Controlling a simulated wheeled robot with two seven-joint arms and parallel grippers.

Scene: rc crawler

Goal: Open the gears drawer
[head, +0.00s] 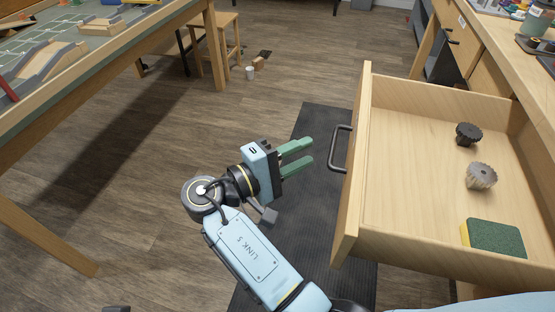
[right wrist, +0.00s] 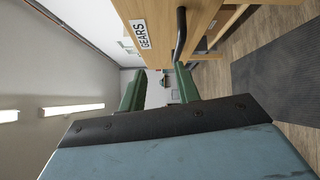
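The gears drawer (head: 400,215) is pulled well out of the bench at the right of the head view. Its front carries a dark bar handle (head: 338,149), and a "GEARS" label (right wrist: 143,34) shows on it in the right wrist view. My left gripper is not in view.
The wooden bench (head: 500,45) holds small items at the upper right. A dark mat (head: 318,125) lies below the drawer.

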